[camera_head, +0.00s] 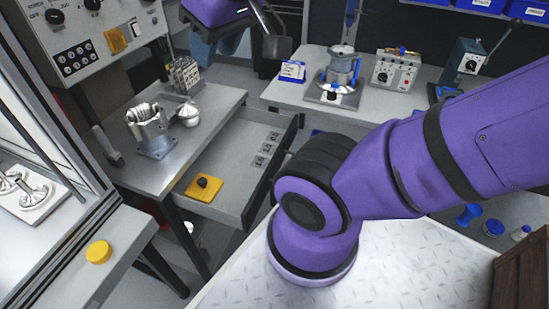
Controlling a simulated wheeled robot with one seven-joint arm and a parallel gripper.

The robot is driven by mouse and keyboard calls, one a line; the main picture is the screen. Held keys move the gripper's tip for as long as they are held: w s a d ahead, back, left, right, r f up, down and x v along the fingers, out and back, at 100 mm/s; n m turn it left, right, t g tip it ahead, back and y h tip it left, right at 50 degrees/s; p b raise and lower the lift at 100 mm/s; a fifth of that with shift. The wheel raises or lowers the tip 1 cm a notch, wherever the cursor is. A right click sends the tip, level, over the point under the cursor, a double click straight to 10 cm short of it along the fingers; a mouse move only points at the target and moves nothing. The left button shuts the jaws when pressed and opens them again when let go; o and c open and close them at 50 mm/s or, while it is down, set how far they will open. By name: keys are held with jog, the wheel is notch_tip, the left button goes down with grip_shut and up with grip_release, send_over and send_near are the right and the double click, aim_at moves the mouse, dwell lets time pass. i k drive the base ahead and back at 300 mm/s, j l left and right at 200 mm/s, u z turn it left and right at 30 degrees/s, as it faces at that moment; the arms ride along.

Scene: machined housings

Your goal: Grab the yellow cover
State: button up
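Two yellow pieces show, and I cannot tell which one is the cover. A flat yellow square plate (204,187) with a black knob on top lies in the open grey drawer, near its front left. A round yellow disc (98,252) lies on the grey ledge at the lower left. Both are uncovered and nothing touches them from above. A purple part with dark pieces below it, apparently my gripper (245,42), hangs at the top edge, well above and behind both yellow pieces. It is cut off, so its opening is unclear.
The open drawer (238,207) juts from a metal workbench (128,178) holding a machined housing (150,128). A back table (300,93) holds a metal device (342,70) and a control box (396,68). My purple arm fills the right. The drawer's middle is clear.

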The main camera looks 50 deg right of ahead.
aim_at(204, 188)
jog(key=z, duration=0.95)
jog(key=k+j+u, duration=0.1)
jog(key=u, duration=0.35)
jog(key=j+u, duration=0.3)
jog(key=u, duration=0.15)
jog(key=k+j+u, duration=0.1)
jog(key=j+u, duration=0.3)
jog(key=l, duration=0.1)
